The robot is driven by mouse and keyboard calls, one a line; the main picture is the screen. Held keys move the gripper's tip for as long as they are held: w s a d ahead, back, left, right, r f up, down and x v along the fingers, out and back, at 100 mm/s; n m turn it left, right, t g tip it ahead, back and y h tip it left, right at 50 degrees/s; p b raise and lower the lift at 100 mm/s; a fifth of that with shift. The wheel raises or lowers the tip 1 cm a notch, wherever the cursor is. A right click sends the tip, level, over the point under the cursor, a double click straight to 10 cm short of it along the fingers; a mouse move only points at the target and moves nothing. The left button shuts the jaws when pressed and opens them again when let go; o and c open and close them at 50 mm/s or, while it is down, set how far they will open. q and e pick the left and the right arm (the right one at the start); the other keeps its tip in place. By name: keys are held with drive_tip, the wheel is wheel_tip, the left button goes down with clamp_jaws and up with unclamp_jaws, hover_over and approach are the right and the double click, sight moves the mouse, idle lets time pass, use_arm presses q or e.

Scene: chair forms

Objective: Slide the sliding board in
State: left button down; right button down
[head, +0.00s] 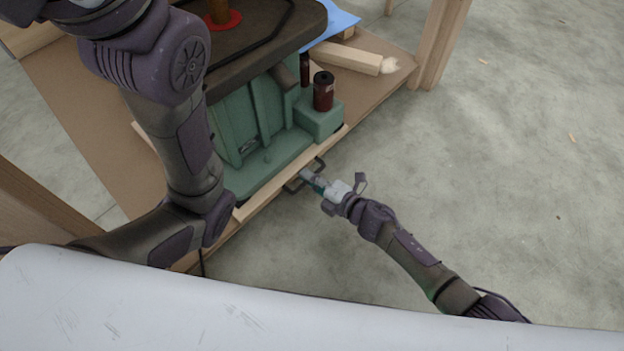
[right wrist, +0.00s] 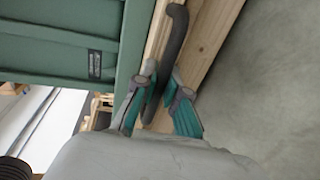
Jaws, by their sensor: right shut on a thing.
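The sliding board (head: 262,192) shows as a pale wooden edge along the front of a green machine (head: 262,120), which stands on it. A dark bar handle (head: 320,163) is fixed to that edge. My right gripper (head: 311,179) is at the handle and shut on it. In the right wrist view, the handle (right wrist: 176,40) runs between the teal fingers of the gripper (right wrist: 158,92), beside the wooden edge (right wrist: 158,32). My left arm crosses the left of the head view in front of the machine. My left gripper is not visible.
The board lies over a brown wooden worktop (head: 85,130) with wooden posts (head: 440,45) at its corner. A loose wooden block (head: 345,57) and a blue sheet (head: 342,20) lie behind the machine. Concrete floor to the right is open. A white surface (head: 150,310) fills the bottom.

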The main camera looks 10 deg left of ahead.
drive_tip(key=c, duration=1.2)
unclamp_jaws()
drive_tip(key=shift+s+d, duration=0.2)
drive_tip(key=shift+d, duration=0.05)
drive_tip(key=v, duration=1.1)
drive_tip(key=shift+s+d, duration=0.1)
drive_tip(key=shift+d, duration=0.05)
